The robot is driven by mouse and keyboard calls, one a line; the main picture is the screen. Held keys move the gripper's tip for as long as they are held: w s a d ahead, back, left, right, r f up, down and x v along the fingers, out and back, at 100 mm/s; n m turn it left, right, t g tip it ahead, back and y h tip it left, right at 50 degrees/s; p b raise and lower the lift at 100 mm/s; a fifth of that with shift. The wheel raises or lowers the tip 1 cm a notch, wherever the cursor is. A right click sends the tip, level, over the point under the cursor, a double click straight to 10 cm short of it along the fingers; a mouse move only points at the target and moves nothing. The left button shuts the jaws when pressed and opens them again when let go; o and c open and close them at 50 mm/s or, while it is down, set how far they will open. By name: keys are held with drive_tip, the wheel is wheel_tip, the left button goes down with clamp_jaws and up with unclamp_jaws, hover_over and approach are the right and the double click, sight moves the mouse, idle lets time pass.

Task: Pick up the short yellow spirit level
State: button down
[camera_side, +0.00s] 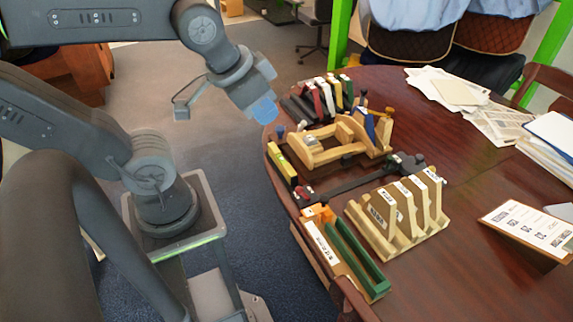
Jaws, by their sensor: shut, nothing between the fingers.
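The short yellow spirit level (282,164) lies near the left edge of the round wooden table, left of a wooden fixture. It is a narrow yellow bar with a dark side and a small greenish patch near its middle. My gripper (265,112) is above and to the left of the level in the picture, at the table's left edge, pointing down. Its bluish fingertips are shut and empty, apart from the level.
A wooden clamp-like fixture (330,142) stands right of the level. Several coloured bars (325,95) stand behind. A dark bar (355,180), a slotted wooden rack (400,215) and a green-and-wood tray (357,258) are nearer.

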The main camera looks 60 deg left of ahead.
drive_tip(key=c, duration=1.8)
unclamp_jaws()
drive_tip(key=o, duration=0.9)
drive_tip(key=n+g, duration=0.6)
drive_tip(key=n, duration=1.2)
hover_over(284, 162)
wheel_tip(284, 162, down, 19)
drive_tip(key=f, duration=0.8)
drive_tip(key=shift+s+a+f, duration=0.1)
drive_tip(key=shift+s+a, duration=0.15)
drive_tip(key=shift+s, duration=0.15)
drive_tip(key=shift+w+d+f, duration=0.1)
drive_tip(key=shift+w+f, duration=0.05)
drive_tip(key=shift+f, duration=0.85)
drive_tip(key=shift+w+d+f, duration=0.1)
drive_tip(key=shift+f, duration=0.85)
drive_tip(key=shift+w+d+f, duration=0.1)
drive_tip(key=shift+w+f, duration=0.05)
drive_tip(key=shift+f, duration=0.85)
